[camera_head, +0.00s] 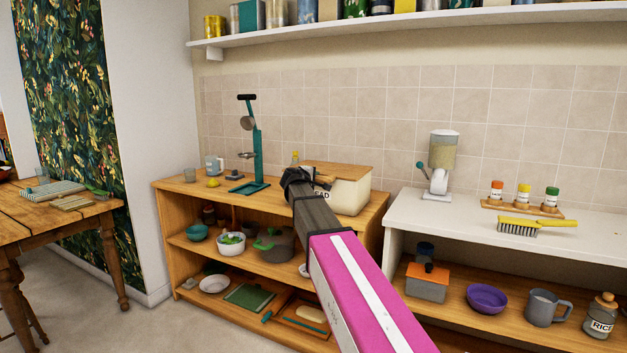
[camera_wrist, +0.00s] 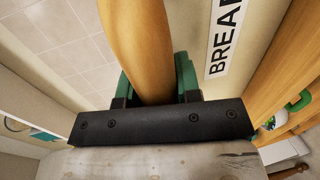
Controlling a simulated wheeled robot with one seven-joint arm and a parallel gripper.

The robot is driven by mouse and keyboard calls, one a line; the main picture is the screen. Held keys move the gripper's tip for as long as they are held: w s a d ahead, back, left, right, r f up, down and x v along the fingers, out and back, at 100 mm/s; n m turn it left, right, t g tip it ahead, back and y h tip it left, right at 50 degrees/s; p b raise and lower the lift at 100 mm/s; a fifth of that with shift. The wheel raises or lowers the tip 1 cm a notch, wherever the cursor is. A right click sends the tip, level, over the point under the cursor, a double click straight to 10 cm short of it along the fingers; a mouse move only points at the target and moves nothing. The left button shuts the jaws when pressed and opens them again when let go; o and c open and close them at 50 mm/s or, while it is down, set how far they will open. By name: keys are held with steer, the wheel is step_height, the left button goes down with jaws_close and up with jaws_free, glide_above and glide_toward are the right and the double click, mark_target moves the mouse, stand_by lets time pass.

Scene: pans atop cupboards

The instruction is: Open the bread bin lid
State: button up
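The bread bin (camera_head: 352,196) is cream coloured with a black-lettered label and stands on the wooden cupboard top. Its flat wooden lid (camera_head: 342,169) lies closed on it. My gripper (camera_head: 296,178) is at the left front of the bin and hides part of the label. In the wrist view my gripper (camera_wrist: 157,88) has its green fingers apart, with a rounded wooden piece (camera_wrist: 143,45), apparently the lid's edge, between them. I cannot tell whether the fingers press on it. The bin's label (camera_wrist: 224,40) shows beside them, partly cut off.
A teal stand (camera_head: 258,155), a yellow lemon (camera_head: 214,183) and a mug (camera_head: 213,164) stand left of the bin on the wooden cupboard (camera_head: 170,186). A white counter (camera_head: 440,216) with a dispenser (camera_head: 442,160) is to the right. A shelf (camera_head: 420,22) runs above.

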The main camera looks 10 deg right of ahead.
jaws_close()
steer(key=w+d+r+g+y, duration=0.2)
steer(key=w+r+g+y, duration=0.15)
steer(key=r, duration=0.55)
steer(key=w+d+r+g+y, duration=0.2)
steer(key=w+r+g, duration=0.15)
steer(key=r, duration=0.65)
steer(key=w+d+r, duration=0.4)
steer(key=w+d, duration=0.2)
steer(key=w, duration=0.1)
steer(key=w+d+r, duration=0.4)
steer(key=w+d, duration=0.2)
steer(key=w, duration=0.2)
steer(key=shift+f, duration=0.1)
